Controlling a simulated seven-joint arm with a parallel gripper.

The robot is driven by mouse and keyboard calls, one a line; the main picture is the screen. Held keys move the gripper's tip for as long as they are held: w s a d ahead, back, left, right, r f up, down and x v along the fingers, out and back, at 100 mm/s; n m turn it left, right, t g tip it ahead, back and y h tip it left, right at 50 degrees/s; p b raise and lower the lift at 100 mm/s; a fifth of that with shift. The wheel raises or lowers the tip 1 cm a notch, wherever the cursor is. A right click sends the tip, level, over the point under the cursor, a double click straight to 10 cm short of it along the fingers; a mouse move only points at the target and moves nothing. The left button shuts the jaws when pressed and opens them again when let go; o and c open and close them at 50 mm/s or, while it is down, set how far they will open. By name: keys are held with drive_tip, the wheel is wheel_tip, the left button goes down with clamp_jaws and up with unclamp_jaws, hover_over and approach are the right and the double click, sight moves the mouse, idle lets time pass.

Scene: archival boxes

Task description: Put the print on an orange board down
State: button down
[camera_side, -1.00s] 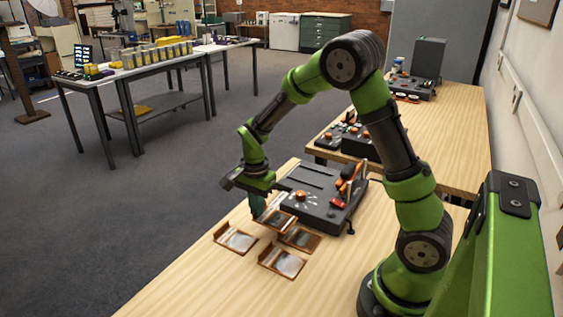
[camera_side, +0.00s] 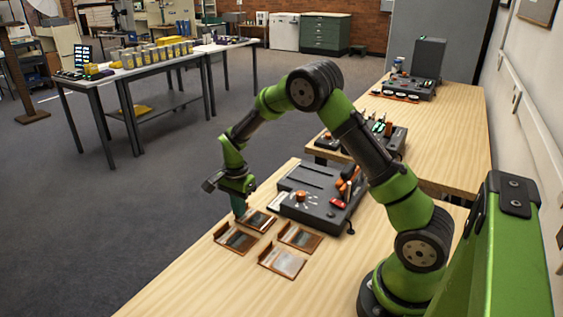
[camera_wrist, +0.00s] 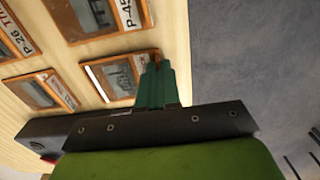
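In the side view this print (camera_side: 259,221) lies roughly level, just right of the fingertips. I cannot tell whether it touches the surface below. Other prints on similar boards lie on the table: one at the left (camera_side: 235,240), one at the right (camera_side: 300,237) and one nearest the camera (camera_side: 283,262).
A dark grey console (camera_side: 318,205) with orange and red parts stands just behind and right of the prints. The bare wooden table (camera_side: 215,277) is free in front of them. The table's left edge is close to my gripper. A label reading P-45 (camera_wrist: 127,12) shows beside one print.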

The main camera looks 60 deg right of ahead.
drive_tip(key=shift+f, duration=0.1)
drive_tip(key=c, duration=1.7)
unclamp_jaws()
drive_tip(key=shift+c, duration=0.2)
drive_tip(key=o, duration=0.4)
drive_tip(key=s+a+r+n+t, duration=0.1)
drive_tip(key=s+r+n, duration=0.1)
drive_tip(key=r, duration=0.7)
drive_tip(key=s+a+r+n+t, duration=0.1)
drive_tip(key=s+a+r, duration=0.15)
drive_tip(key=r, duration=0.75)
drive_tip(key=s+a+r+n+t, duration=0.1)
drive_tip(key=s+a+n, duration=0.1)
drive_tip(key=s, duration=0.4)
drive_tip(key=s+a+r+n+t+y, duration=0.1)
drive_tip(key=s+a+r+n+t, duration=0.1)
drive_tip(key=s+n, duration=0.3)
drive_tip(key=s+a+r+n+t+y, duration=0.1)
drive_tip(key=s+a+n+t, duration=0.1)
drive_tip(key=s, duration=0.5)
drive_tip(key=shift+s+a+r+n, duration=0.1)
drive_tip(key=shift+a+r+n, duration=0.15)
drive_tip(key=shift+n, duration=0.25)
drive_tip(key=shift+s+a+r+n, duration=0.1)
drive_tip(key=shift+a+n, duration=0.2)
drive_tip(key=shift+n, duration=0.2)
